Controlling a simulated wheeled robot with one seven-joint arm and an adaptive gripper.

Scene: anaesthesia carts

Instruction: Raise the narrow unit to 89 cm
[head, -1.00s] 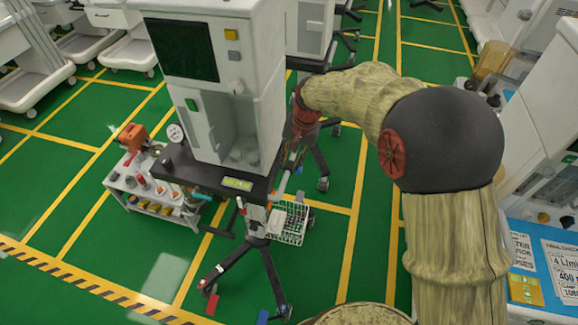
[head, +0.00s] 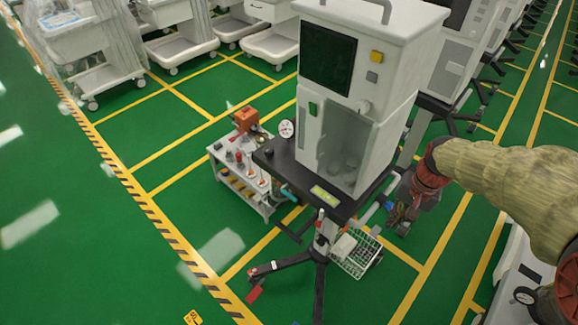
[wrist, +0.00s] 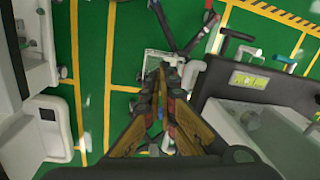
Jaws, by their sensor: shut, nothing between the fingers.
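The narrow unit is a tall white machine (head: 395,85) with a dark screen (head: 328,58). It stands upright on a black platform (head: 283,160) over a column with spread black legs. A small lit green display (head: 325,195) is on the platform's front edge; its figures are too small to read. My gripper (head: 401,218) hangs to the right of the platform, fingers down. In the wrist view my gripper (wrist: 172,70) is shut and empty, with its tips close to a pale pipe-like part (wrist: 192,74) beside the platform (wrist: 222,118). I cannot tell whether they touch.
A wire basket (head: 357,262) hangs low on the column. A small shelf cart (head: 240,185) with an orange device (head: 245,117) stands left of the unit. White carts (head: 180,45) line the back.

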